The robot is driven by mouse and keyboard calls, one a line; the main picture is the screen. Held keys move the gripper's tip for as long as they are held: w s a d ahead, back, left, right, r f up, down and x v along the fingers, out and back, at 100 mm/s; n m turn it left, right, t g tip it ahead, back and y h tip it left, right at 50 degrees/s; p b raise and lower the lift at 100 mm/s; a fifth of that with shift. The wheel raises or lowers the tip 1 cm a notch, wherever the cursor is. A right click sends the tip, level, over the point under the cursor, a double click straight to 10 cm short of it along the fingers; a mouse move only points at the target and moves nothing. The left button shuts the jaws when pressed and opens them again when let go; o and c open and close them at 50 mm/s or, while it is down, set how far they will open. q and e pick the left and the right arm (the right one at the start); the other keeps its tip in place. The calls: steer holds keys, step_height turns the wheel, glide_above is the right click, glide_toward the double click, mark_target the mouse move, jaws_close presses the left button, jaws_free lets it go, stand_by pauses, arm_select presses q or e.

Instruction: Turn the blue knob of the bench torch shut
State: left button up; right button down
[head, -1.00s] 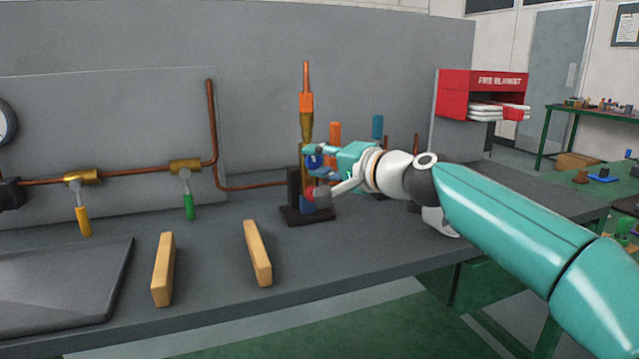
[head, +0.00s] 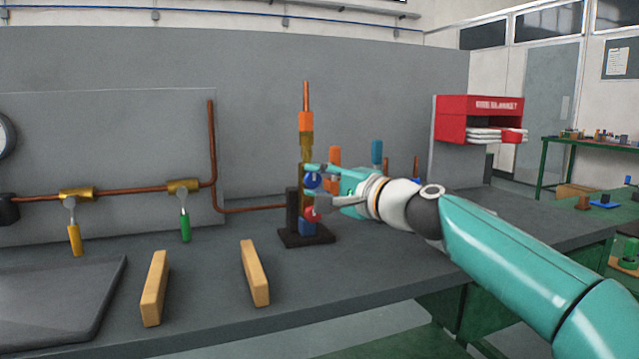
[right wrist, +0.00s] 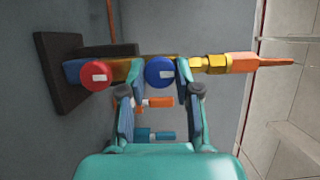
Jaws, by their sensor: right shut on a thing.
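The bench torch (head: 306,143) stands upright on a dark base (head: 306,237) on the bench, with an orange and copper tip. Its blue knob (head: 313,180) sits above its red knob (head: 311,213). My right gripper (head: 317,184) reaches in from the right and is shut on the blue knob. In the right wrist view, the fingers (right wrist: 159,74) stand on both sides of the blue knob (right wrist: 159,72), and the red knob (right wrist: 96,75) is outside them to the left. My left gripper is out of view.
Two wooden blocks (head: 155,289) (head: 255,273) stand in front. Orange and blue things (head: 377,152) stand behind my gripper. A red fire blanket box (head: 479,110) is at the right.

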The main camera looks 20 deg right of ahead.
steer(key=c, duration=0.8)
jaws_free()
steer(key=shift+d+f, duration=0.1)
steer(key=shift+f, duration=0.1)
steer(key=shift+r, duration=0.1)
steer(key=shift+s+d, duration=0.25)
steer(key=shift+s, duration=0.15)
steer(key=v, duration=1.1)
steer(key=shift+f, duration=0.2)
